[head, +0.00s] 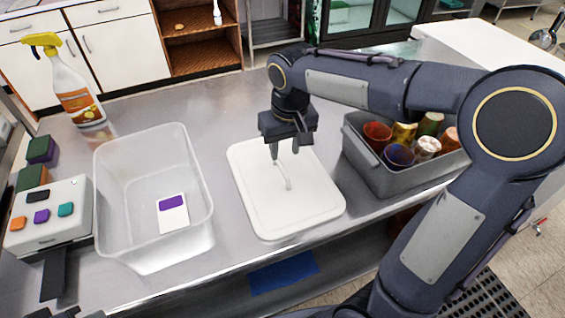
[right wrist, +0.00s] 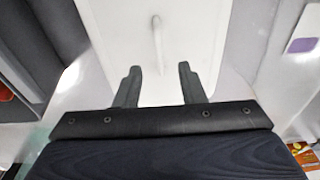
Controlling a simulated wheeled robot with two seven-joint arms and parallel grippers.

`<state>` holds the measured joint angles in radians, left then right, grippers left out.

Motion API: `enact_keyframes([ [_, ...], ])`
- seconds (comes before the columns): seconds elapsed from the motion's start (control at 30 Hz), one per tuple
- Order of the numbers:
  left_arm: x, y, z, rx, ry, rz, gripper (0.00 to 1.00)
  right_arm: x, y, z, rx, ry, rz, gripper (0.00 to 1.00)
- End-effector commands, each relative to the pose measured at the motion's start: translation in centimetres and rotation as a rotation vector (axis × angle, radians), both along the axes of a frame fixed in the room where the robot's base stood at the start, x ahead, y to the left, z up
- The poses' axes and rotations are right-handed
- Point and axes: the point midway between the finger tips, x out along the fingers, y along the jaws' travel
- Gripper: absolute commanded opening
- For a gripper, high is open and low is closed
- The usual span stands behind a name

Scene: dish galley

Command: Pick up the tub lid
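The white tub lid (head: 263,203) lies flat on the steel counter in the middle of the head view, with a thin raised handle (head: 286,177) at its centre. My right gripper (head: 285,154) hangs above the lid, pointing down, near the far end of the handle. In the right wrist view its two fingers (right wrist: 158,82) are spread apart with nothing between them, and the handle (right wrist: 157,38) shows beyond the fingertips. The lid fills the middle of that view. The clear tub (head: 120,185) stands open to the left of the lid. My left gripper is not in view.
A grey bin (head: 378,177) with several cups and cans stands right of the lid. A spray bottle (head: 74,88) stands at the back left. A white box with coloured buttons (head: 52,232) and sponges (head: 41,150) are at the far left. The counter behind the lid is clear.

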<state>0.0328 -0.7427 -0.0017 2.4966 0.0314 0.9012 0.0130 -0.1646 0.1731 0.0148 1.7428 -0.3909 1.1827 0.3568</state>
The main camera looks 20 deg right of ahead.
Motion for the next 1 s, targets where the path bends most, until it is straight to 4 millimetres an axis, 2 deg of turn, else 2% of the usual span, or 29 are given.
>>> enact_keyframes([
  [0.17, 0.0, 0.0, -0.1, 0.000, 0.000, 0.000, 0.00, 0.9, 0.2, -1.0, -0.018, 0.010, 0.001, 0.36],
  [0.7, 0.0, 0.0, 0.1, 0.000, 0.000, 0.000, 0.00, 1.8, 0.0, -7.7, -0.016, 0.010, 0.001, 0.36],
  [0.97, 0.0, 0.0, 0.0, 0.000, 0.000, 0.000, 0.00, 1.9, 0.0, -8.0, -0.015, 0.008, 0.000, 0.36],
  [1.0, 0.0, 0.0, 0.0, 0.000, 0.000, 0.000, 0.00, 1.9, 0.0, -8.0, -0.015, 0.008, 0.000, 0.34],
])
